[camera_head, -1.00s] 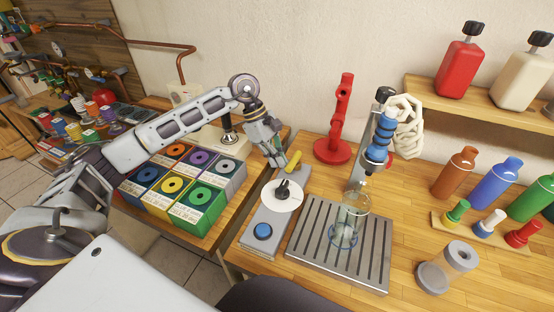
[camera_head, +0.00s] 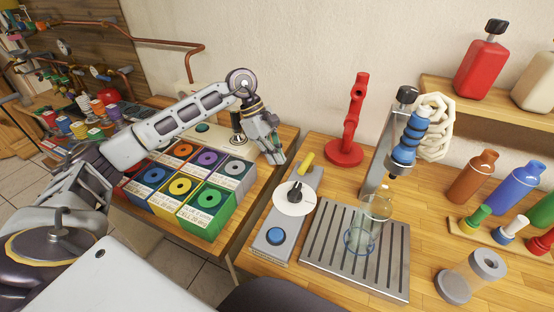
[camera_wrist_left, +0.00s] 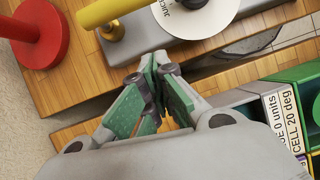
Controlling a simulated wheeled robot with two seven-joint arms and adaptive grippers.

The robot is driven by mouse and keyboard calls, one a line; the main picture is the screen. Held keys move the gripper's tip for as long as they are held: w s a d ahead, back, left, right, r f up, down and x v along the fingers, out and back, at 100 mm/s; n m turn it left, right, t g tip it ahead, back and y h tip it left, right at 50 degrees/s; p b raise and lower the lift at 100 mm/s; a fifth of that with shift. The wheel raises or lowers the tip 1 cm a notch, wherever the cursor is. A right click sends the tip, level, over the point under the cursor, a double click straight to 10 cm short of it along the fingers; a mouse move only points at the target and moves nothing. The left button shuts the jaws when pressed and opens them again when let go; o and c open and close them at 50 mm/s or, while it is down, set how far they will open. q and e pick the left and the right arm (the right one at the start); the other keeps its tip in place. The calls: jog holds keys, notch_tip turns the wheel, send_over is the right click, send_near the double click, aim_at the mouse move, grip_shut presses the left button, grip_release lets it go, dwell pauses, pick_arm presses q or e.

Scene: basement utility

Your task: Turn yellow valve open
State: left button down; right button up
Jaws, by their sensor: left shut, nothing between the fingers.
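The yellow valve handle (camera_head: 306,163) is a short lever at the far end of the grey panel that also carries a white dial (camera_head: 295,197) and a blue button (camera_head: 275,236). My left gripper (camera_head: 279,160) is shut and empty, just left of the yellow handle and apart from it. In the left wrist view, the yellow handle (camera_wrist_left: 104,12) lies beyond the shut green-padded fingers (camera_wrist_left: 158,65), up and left of them, on a brass stem. My right gripper is not in view.
A red stand (camera_head: 347,150) is behind and right of the handle. A slotted metal tray (camera_head: 330,255) with a glass vessel (camera_head: 371,222) lies to the right. Coloured boxes (camera_head: 180,190) stand below my left arm. A gap separates the two benches.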

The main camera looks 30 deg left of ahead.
pick_arm(q)
jog(key=v, duration=0.9)
